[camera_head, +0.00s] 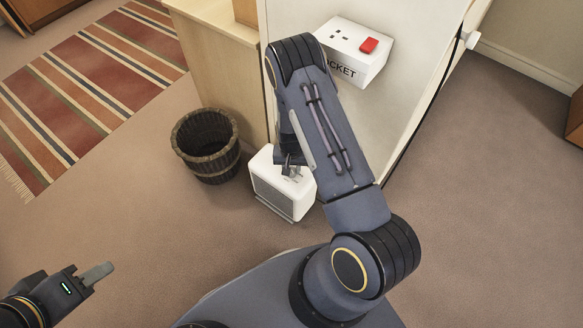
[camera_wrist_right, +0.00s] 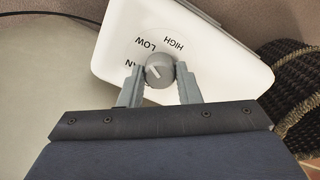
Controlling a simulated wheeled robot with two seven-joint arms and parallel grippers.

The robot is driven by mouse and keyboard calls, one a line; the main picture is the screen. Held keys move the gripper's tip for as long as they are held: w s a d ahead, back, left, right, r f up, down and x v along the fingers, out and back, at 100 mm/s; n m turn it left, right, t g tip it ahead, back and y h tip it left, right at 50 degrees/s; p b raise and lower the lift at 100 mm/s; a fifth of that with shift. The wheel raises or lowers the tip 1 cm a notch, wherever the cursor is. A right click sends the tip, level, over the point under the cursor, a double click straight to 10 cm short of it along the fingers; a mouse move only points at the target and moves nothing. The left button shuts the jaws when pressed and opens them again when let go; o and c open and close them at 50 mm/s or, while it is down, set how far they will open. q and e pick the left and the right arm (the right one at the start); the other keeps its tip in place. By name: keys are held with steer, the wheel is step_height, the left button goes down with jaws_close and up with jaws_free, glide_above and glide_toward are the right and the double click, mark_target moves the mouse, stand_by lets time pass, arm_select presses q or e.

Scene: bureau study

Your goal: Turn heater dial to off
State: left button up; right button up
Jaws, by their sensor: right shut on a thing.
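The white heater (camera_head: 283,191) stands on the carpet beside the desk, with its grille facing the lower left. In the right wrist view its top (camera_wrist_right: 200,45) shows the words LOW and HIGH and a partly hidden word ending in AN. The grey round dial (camera_wrist_right: 159,70) has a pale pointer line aimed toward the upper left, between LOW and the partly hidden word. My right gripper (camera_head: 290,172) is over the heater's top. In the wrist view its fingers (camera_wrist_right: 160,76) are shut on the dial, one on each side. My left gripper (camera_head: 98,273) is at the lower left, away from the heater; its jaw gap is unclear.
A dark slatted basket (camera_head: 208,146) stands just left of the heater. A white socket box (camera_head: 354,50) with a red switch is on the pale panel (camera_head: 418,40) behind my right arm. A striped rug (camera_head: 85,85) lies at the upper left. Open carpet is in front.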

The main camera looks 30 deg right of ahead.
steer(key=o, duration=1)
steer(key=shift+r, duration=0.1)
step_height(320, 180, up, 8)
steer(key=p, duration=0.2)
steer(key=shift+p, duration=0.4)
steer(key=shift+f, duration=0.2)
